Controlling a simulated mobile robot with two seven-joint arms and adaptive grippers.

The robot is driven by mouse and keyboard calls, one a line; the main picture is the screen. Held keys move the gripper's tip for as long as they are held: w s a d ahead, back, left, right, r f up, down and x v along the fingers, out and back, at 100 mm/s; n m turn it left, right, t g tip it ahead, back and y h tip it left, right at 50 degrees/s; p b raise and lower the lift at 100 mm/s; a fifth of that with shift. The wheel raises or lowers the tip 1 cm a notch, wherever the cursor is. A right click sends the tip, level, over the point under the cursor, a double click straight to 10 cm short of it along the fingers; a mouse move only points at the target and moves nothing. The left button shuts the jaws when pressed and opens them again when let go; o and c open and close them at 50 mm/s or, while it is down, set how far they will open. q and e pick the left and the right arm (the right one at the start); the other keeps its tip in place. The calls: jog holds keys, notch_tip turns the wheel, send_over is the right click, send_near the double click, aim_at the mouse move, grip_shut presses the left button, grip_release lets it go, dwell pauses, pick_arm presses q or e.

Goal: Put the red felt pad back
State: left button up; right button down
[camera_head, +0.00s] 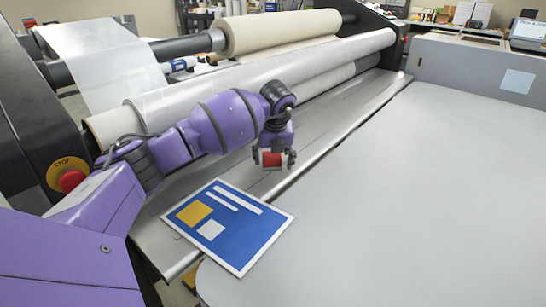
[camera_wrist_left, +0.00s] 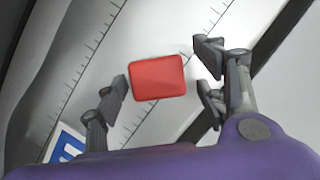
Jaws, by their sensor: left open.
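The red felt pad (camera_head: 273,159) is a small red block with rounded corners. In the head view it shows between the fingers of my left gripper (camera_head: 272,157), over the metal bed of the laminator. In the left wrist view the pad (camera_wrist_left: 157,77) lies near the ruled scale, just ahead of and between the open fingertips of my left gripper (camera_wrist_left: 165,85). A gap shows on the right side of the pad, and the left fingertip is close to its left edge. I cannot tell how high the fingers are above the bed. My right gripper is not in view.
A blue printed sheet (camera_head: 228,224) with a white border lies across the bed's front edge and the grey table (camera_head: 430,190). Long rollers (camera_head: 270,85) run behind my left arm. A red stop button (camera_head: 71,180) is at the left. The table is otherwise clear.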

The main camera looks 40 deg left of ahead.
pick_arm(q)
jog(key=v, duration=1.2)
jog(key=shift+r, duration=0.2)
